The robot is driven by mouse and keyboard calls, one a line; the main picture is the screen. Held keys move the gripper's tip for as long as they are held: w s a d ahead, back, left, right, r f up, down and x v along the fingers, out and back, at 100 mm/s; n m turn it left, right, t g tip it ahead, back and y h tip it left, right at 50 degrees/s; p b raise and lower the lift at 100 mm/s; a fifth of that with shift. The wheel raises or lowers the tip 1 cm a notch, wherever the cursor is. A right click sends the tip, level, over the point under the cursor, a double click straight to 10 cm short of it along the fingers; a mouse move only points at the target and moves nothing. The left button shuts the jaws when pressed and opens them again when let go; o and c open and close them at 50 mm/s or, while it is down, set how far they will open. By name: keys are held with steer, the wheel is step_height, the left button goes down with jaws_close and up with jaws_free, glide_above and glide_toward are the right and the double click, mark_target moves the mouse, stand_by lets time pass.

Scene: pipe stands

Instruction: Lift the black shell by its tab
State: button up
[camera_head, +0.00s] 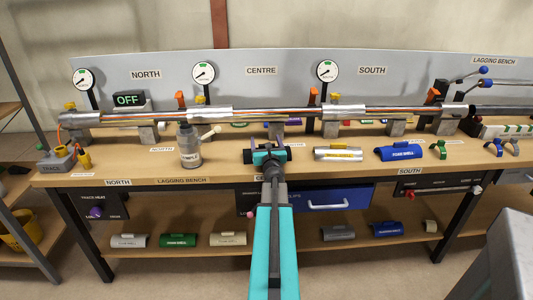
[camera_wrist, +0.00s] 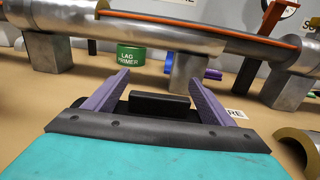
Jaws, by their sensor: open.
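The black shell (camera_head: 286,153) lies on the bench below the pipe, mostly hidden behind my gripper (camera_head: 268,152) in the head view. In the wrist view its raised black tab (camera_wrist: 159,104) sits between the two purple fingers of my gripper (camera_wrist: 159,80). The fingers stand apart, with a gap on either side of the tab. My gripper is open and holds nothing. The lower part of the shell is hidden by my gripper's body.
A silver shell (camera_head: 338,154) and a blue foam shell (camera_head: 400,151) lie to the right. A bottle (camera_head: 189,148) stands to the left. The pipe (camera_head: 270,113) runs behind on supports. A green tin (camera_wrist: 131,54) stands beyond the left finger.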

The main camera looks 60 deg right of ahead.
stand_by(0.4)
steer(key=c, duration=1.2)
steer(key=shift+o, duration=0.2)
steer(key=shift+a, duration=0.1)
steer(key=shift+r, duration=0.15)
steer(key=shift+r, duration=0.75)
step_height(320, 180, up, 2)
steer(key=shift+p, duration=0.5)
steer(key=s+a+r, duration=0.1)
steer(key=s, duration=1.5)
steer(key=shift+a+p, duration=0.15)
steer(key=shift+p, duration=0.2)
steer(key=shift+r, duration=0.1)
